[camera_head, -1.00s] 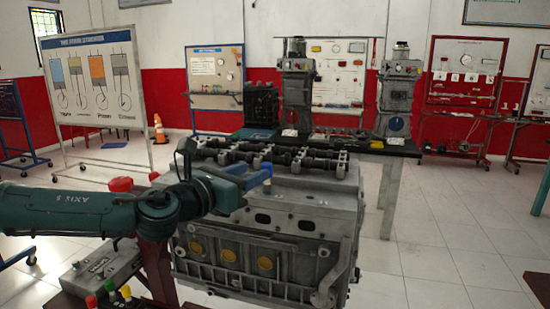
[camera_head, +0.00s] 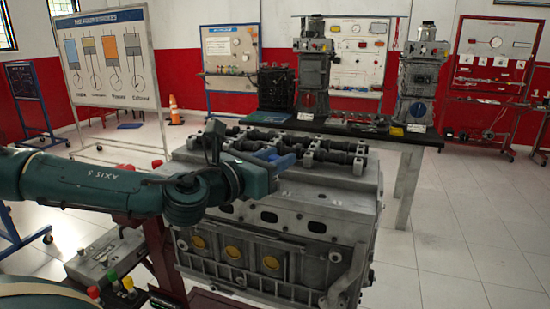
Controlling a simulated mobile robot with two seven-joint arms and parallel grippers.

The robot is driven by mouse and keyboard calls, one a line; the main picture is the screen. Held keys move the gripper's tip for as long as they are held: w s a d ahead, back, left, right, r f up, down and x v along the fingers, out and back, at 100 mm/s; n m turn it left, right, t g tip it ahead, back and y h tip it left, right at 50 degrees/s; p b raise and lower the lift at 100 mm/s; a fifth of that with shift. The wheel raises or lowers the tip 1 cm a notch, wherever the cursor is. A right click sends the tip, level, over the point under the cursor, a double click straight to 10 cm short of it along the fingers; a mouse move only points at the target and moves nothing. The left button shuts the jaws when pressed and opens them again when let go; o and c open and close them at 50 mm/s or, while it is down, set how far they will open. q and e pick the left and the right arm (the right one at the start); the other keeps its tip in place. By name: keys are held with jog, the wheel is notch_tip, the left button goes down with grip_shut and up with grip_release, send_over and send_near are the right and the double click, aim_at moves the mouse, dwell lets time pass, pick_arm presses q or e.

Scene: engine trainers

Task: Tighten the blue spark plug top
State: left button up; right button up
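The grey engine block (camera_head: 280,215) stands at the middle, with a dark camshaft assembly (camera_head: 310,145) along its top. My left arm comes in from the left, and its teal gripper (camera_head: 262,160) is over the block's near left top edge. A small blue piece (camera_head: 280,160) shows at the gripper's tip, in front of the camshaft. I cannot tell whether it is a finger, the blue spark plug top or another part. The finger gap is too small and hidden to read. I cannot make out a separate spark plug top. My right gripper is not in view.
A grey control box (camera_head: 105,255) with coloured knobs is at lower left. Behind the block, a dark table (camera_head: 425,138) carries two grey machines. A diagram board (camera_head: 105,58) stands at far left and an orange cone (camera_head: 174,110) behind. The floor at right is clear.

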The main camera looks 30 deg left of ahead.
pick_arm(q)
grip_shut()
